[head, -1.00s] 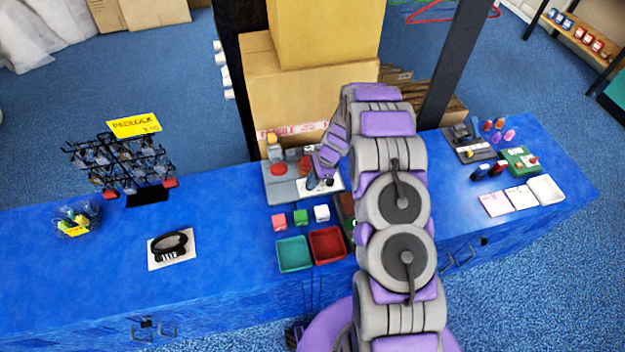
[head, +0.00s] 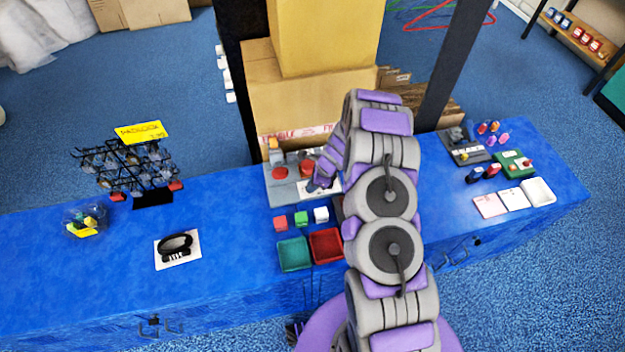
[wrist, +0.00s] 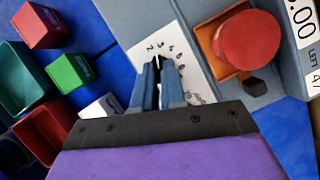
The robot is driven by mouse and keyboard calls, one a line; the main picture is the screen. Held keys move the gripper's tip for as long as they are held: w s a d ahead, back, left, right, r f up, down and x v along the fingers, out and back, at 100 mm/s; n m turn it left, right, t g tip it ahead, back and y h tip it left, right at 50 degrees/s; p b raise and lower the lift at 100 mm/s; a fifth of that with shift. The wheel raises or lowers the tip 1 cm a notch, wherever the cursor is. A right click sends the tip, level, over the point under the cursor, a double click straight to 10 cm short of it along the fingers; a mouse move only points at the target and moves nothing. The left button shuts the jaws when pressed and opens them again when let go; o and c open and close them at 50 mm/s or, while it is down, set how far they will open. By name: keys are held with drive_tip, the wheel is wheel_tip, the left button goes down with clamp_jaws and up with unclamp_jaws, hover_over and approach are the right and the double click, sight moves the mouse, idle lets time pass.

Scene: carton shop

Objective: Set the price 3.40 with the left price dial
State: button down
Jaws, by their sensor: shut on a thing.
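In the wrist view a white dial card (wrist: 193,82) with printed numbers lies on a grey panel (wrist: 277,95). My gripper (wrist: 158,66) points down at this card, with its fingers shut on the price dial. The dial's knob is mostly hidden between the fingers, near the numbers 3 and 4. A label reading "LEFT" shows at the right edge, beneath a partly cut-off ".00" display (wrist: 303,22). In the head view the grey panel (head: 284,194) stands on the blue counter, and my gripper (head: 314,186) is at its right part.
A red button (wrist: 249,39) and a dark hexagonal knob (wrist: 256,87) stand close right of the fingers. Red (wrist: 40,24), green (wrist: 71,72) and white (wrist: 101,106) blocks lie to the left, beside a green tray (head: 293,254) and a red tray (head: 326,246).

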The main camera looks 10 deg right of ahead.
drive_tip(key=shift+r+m+t+p, duration=0.1)
drive_tip(key=shift+m+t+p, duration=0.25)
drive_tip(key=shift+m, duration=0.45)
drive_tip(key=c, duration=1.2)
unclamp_jaws()
drive_tip(key=p+v, duration=0.3)
drive_tip(key=v, duration=1.4)
drive_tip(key=shift+p, duration=0.3)
drive_tip(key=shift+a+r, duration=0.15)
drive_tip(key=shift+a, duration=0.05)
